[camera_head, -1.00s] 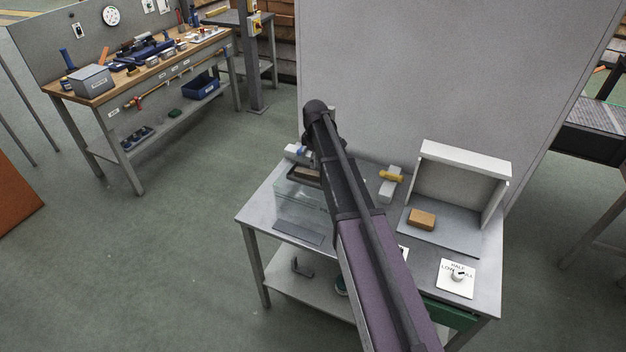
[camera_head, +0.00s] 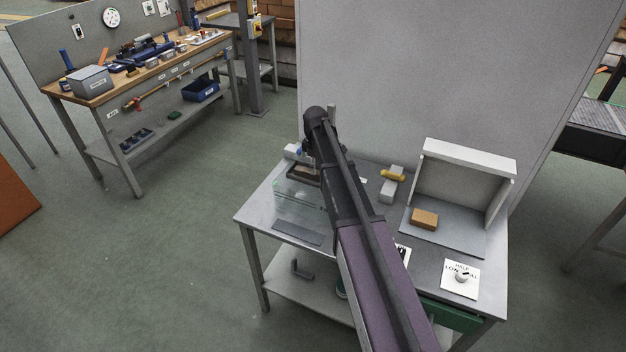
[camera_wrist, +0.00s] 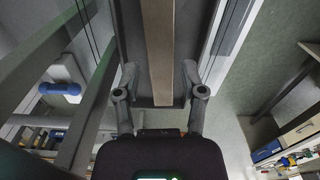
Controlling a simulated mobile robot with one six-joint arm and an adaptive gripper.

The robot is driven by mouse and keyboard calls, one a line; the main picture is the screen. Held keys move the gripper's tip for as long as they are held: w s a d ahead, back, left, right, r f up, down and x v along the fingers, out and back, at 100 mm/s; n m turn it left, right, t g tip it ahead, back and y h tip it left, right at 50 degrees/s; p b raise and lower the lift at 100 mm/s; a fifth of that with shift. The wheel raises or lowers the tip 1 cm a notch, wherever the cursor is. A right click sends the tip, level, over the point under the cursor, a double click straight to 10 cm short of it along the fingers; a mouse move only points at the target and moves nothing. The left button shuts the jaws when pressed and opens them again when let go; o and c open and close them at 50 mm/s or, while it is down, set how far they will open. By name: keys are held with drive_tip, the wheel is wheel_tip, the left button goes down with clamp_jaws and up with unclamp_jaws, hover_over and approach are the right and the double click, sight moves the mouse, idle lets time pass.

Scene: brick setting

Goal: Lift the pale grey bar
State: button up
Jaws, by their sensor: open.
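In the wrist view a long greyish-tan bar (camera_wrist: 159,40) lies in a dark tray (camera_wrist: 135,40). My gripper (camera_wrist: 159,74) is open, with one finger on each side of the bar's near end; I cannot tell whether they touch it. In the head view the tray (camera_head: 294,172) stands by a clear box at the table's left, and my arm hides most of my gripper and part of the tray. A pale grey block (camera_head: 388,192) with a yellow piece on it stands right of my arm.
The grey table (camera_head: 380,225) also holds a clear box (camera_head: 288,203), a white open-fronted box (camera_head: 468,161), an orange-brown block (camera_head: 424,219) and a white dial plate (camera_head: 460,283). A tall grey panel (camera_head: 430,70) rises behind. A white and blue item (camera_wrist: 62,82) shows left of my gripper.

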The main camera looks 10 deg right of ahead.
drive_tip(key=shift+f+b, duration=1.1)
drive_tip(key=shift+f, duration=0.3)
clamp_jaws()
